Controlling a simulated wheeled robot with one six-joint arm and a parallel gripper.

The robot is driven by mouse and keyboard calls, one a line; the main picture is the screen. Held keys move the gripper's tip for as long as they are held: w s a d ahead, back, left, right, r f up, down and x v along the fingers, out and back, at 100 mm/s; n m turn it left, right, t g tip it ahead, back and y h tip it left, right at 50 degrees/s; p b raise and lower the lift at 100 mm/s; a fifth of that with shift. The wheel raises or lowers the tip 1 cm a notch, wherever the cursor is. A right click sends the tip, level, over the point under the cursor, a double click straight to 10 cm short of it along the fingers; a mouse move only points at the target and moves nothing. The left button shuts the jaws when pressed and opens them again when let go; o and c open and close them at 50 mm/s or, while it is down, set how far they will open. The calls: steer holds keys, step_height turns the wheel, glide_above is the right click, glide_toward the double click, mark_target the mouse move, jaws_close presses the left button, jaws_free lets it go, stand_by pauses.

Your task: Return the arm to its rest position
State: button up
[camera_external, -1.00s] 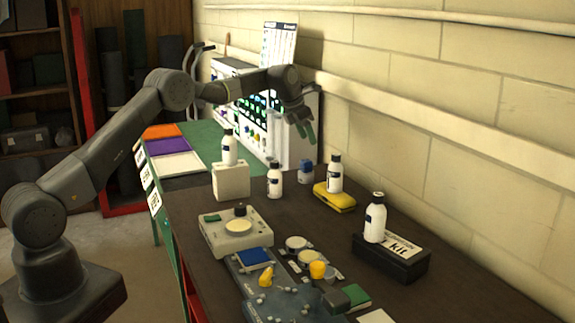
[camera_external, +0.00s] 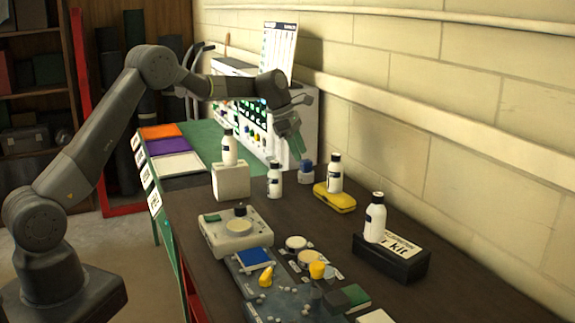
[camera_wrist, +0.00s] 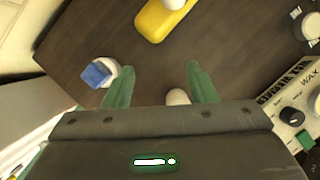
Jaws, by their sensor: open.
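My gripper (camera_external: 296,149) is in the air over the far part of the dark bench, in front of the white equipment panel. Its green fingers point down and to the right. In the wrist view, my gripper (camera_wrist: 160,85) has its two green fingers spread apart with nothing held between them. A white bottle (camera_external: 274,180) stands to the left of the jar.
A bottle on a white block (camera_external: 231,184), a yellow case (camera_external: 334,197) bearing a bottle, and a black kit box (camera_external: 391,262) bearing a bottle stand nearby. A grey-white device (camera_external: 235,238) sits nearer. The block wall (camera_external: 480,110) bounds the right side.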

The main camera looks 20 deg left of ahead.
steer(key=s+a+f+m+g+y+b, duration=0.15)
steer(key=s+m+g, duration=0.25)
steer(key=s+m, duration=1)
steer(key=s+f+n, duration=0.1)
steer(key=f, duration=0.1)
steer(key=s+f+n, duration=0.1)
steer(key=f, duration=0.1)
steer(key=s+f+n+p, duration=0.1)
steer(key=f, duration=0.1)
steer(key=shift+s+a+n, duration=0.15)
steer(key=shift+n, duration=0.25)
steer(key=shift+f, duration=0.65)
